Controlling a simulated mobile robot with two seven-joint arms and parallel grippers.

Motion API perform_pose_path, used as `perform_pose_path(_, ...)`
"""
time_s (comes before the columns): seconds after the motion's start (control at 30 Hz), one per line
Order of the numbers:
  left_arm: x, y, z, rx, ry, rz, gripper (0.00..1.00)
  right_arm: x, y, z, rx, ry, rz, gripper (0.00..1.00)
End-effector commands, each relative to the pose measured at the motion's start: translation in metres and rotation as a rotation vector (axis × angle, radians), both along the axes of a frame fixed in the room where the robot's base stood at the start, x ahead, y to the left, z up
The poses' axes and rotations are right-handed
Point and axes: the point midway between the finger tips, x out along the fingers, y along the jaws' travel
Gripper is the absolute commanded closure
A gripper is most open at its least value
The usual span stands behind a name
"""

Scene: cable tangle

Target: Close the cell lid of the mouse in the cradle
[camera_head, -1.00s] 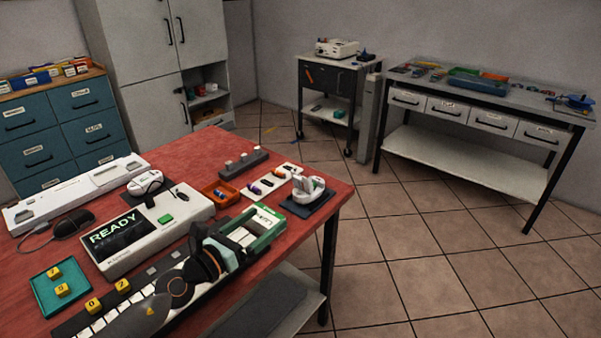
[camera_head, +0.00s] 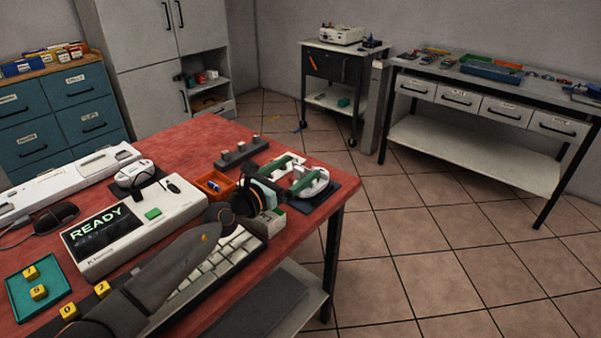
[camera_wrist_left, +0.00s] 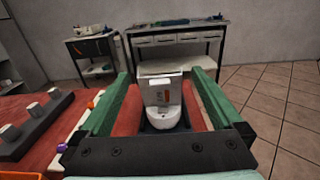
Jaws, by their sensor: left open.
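The white mouse (camera_head: 316,184) sits in a dark cradle (camera_head: 337,189) at the right corner of the red table. In the left wrist view the mouse (camera_wrist_left: 163,115) lies between my fingers. Its cell lid (camera_wrist_left: 156,86) appears raised at the far end, with a small orange-brown mark or part on it. My left gripper (camera_head: 303,164) is open, with its green fingers reaching over the near side of the cradle. In the left wrist view the gripper (camera_wrist_left: 163,73) has one finger on each side of the mouse, and no contact is clear. My right gripper is out of view.
A console reading READY (camera_head: 98,228) and a keyboard (camera_head: 225,258) lie under and beside my left arm. An orange tray (camera_head: 214,185) and a dark block with pegs (camera_head: 241,153) stand left of the cradle. A teal tray (camera_head: 39,287) holds yellow cubes.

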Motion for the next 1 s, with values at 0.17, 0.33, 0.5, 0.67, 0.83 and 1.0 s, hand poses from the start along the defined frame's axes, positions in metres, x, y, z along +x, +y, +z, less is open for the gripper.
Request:
perform_pose_path(0.17,0.014,-0.01,-0.001,-0.001,-0.002,0.001,0.0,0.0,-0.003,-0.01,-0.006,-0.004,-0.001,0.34)
perform_pose_path(0.33,0.017,-0.012,0.0,-0.001,-0.001,0.001,0.0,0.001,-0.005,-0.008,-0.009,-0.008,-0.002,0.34)
perform_pose_path(0.5,0.017,-0.012,0.0,-0.001,0.001,0.001,0.0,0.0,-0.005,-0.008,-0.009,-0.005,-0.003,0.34)
perform_pose_path(0.67,0.017,-0.012,0.0,-0.001,0.0,0.001,0.14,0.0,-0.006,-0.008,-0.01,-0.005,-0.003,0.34)
perform_pose_path(0.83,0.017,-0.012,0.0,-0.001,0.0,0.001,0.33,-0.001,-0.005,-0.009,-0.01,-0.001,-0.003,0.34)
perform_pose_path(1.0,0.017,-0.012,0.0,-0.001,0.001,0.001,0.52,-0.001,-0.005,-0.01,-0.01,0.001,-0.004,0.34)
